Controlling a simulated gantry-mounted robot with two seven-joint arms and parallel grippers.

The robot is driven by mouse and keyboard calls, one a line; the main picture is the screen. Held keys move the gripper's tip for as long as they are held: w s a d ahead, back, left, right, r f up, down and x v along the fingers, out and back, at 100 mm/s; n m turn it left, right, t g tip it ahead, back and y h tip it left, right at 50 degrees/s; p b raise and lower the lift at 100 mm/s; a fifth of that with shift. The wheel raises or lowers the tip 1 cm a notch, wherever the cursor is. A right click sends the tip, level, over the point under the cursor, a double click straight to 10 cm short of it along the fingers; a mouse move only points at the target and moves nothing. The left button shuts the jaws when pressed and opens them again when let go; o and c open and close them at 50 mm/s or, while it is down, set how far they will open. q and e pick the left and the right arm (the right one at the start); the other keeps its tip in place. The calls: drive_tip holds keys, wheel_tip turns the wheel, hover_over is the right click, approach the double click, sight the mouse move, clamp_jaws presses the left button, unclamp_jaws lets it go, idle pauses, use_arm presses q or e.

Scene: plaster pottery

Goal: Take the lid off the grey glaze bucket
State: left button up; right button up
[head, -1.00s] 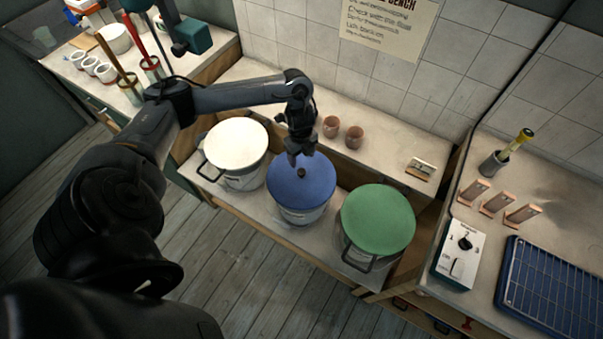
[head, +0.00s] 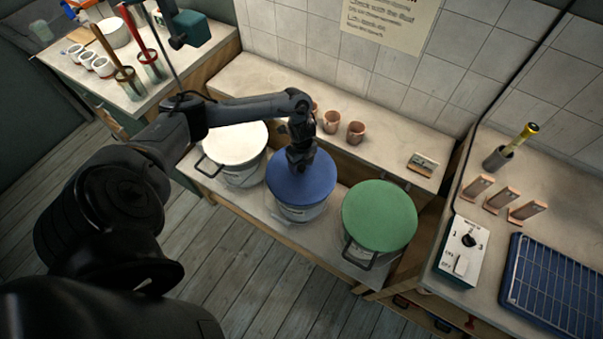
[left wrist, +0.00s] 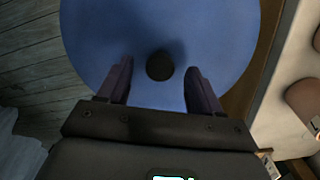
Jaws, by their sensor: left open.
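Three lidded buckets stand in a row on the low shelf. They have a white lid (head: 236,142), a blue lid (head: 315,187) and a green lid (head: 379,214). The bucket bodies look pale, and I cannot tell by colour which is the grey one. My left gripper (head: 297,168) is over the blue lid. In the left wrist view the open fingers (left wrist: 159,70) point at the blue lid (left wrist: 90,35), with its dark round knob (left wrist: 160,64) between the fingertips, a gap on each side. The gripper hides the knob in the head view. My right gripper is out of view.
Clay cups (head: 355,132) and a small block (head: 423,164) sit on the ledge behind the buckets. The right bench holds a switch box (head: 463,251) and a blue wire rack (head: 560,285). Wooden floor in front is clear.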

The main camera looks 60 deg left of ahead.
use_arm(q)
drive_tip(key=shift+f, duration=0.35)
clamp_jaws()
drive_tip(key=shift+r, duration=0.1)
idle(0.3)
